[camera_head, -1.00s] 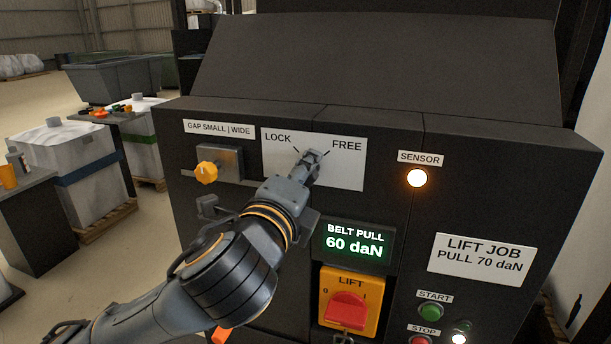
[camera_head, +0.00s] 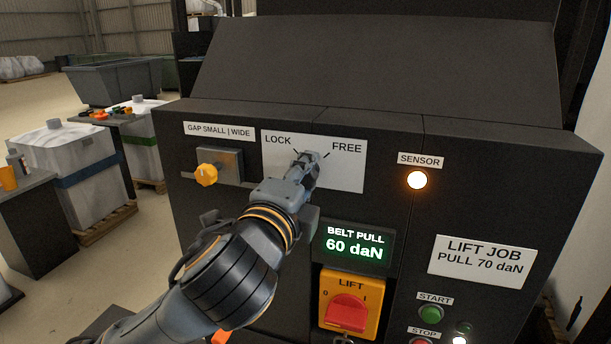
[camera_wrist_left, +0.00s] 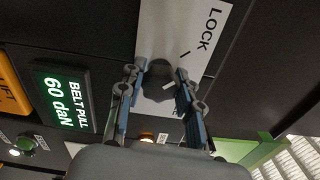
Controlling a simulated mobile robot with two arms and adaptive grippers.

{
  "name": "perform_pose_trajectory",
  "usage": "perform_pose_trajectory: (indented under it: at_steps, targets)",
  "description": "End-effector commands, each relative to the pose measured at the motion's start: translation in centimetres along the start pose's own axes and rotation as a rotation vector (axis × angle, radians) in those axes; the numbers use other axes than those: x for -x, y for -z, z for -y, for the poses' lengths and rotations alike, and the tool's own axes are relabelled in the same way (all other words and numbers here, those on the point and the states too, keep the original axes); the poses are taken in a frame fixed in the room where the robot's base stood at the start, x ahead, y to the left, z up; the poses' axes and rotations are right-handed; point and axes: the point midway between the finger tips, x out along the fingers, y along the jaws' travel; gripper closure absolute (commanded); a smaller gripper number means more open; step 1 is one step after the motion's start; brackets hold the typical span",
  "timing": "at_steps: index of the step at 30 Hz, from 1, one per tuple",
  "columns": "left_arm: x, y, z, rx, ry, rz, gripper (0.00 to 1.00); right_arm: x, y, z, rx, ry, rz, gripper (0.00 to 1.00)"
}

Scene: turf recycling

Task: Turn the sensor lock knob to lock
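My left gripper (camera_head: 309,160) is at the white LOCK/FREE plate (camera_head: 350,174), in front of the lock knob, which it hides in the head view. In the left wrist view, the dark grey knob (camera_wrist_left: 158,74) is between the two fingers of my left gripper (camera_wrist_left: 160,72), with a short pale mark on it. The fingertips are close beside it; whether they press on it I cannot tell. The LOCK mark is up and right of the knob there. The sensor lamp (camera_head: 417,180) glows amber. My right gripper is out of view.
The yellow gap knob (camera_head: 207,174) is left of the plate. Below are the belt pull display (camera_head: 354,241), reading 60 daN, the red lift switch (camera_head: 347,312) and the green start button (camera_head: 431,313). Bins and a table stand at the left.

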Motion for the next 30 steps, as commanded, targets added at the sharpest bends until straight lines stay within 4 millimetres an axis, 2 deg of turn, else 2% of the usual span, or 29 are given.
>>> perform_pose_trajectory:
  at_steps: [1,3,14,17,24,30]
  targets:
    - [0.0,0.0,0.0,0.001,0.000,0.001,0.56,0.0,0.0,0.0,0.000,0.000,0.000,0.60]
    - [0.0,0.0,0.0,0.001,0.000,0.001,0.42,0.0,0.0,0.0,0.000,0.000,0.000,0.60]
    - [0.3,0.0,0.0,0.000,0.001,-0.001,0.42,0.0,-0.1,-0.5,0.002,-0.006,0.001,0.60]
    - [1.4,0.1,0.1,0.000,0.002,-0.002,0.42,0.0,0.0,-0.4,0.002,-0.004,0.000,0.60]
    - [5.4,0.0,0.0,0.000,0.002,-0.003,0.42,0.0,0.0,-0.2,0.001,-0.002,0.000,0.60]
    - [7.3,0.0,0.0,0.001,0.000,-0.001,0.42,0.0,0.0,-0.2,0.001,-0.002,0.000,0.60]
